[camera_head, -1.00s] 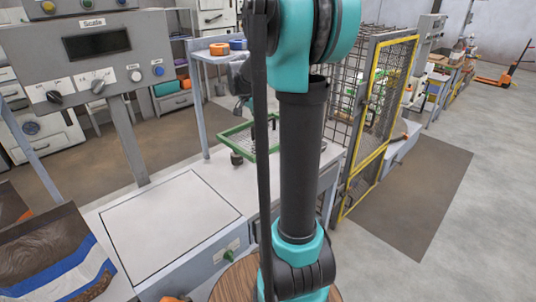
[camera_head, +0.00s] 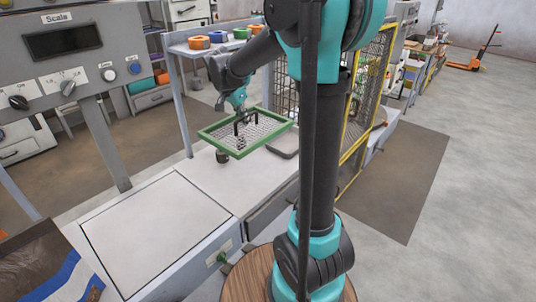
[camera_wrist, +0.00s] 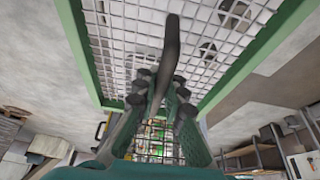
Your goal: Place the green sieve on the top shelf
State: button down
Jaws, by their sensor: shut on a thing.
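The green sieve (camera_head: 205,139) has a green rectangular frame, a pale wire mesh and a dark handle across its top. In the head view it appears held above the far part of the white worktop, roughly level. My gripper (camera_head: 240,114) is above the sieve's middle and shut on its handle. In the wrist view the mesh and green frame (camera_wrist: 80,45) fill the upper part, and my gripper's fingers (camera_wrist: 158,88) close around the dark handle (camera_wrist: 171,45). The top shelf (camera_head: 180,50) is behind the sieve, carrying orange, blue and green rings.
A dark knob-like object (camera_head: 222,157) stands on the worktop (camera_head: 205,175) just below the sieve's left edge. A yellow-framed mesh cage (camera_head: 372,95) is to the right. The scale panel (camera_head: 60,75) is on the left. The shelf's left front looks free.

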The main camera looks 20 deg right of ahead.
notch_tip(320, 180, down, 20)
jog(key=shift+f, duration=0.1)
dwell(0.5)
jog(key=c, duration=1.6)
grip_release()
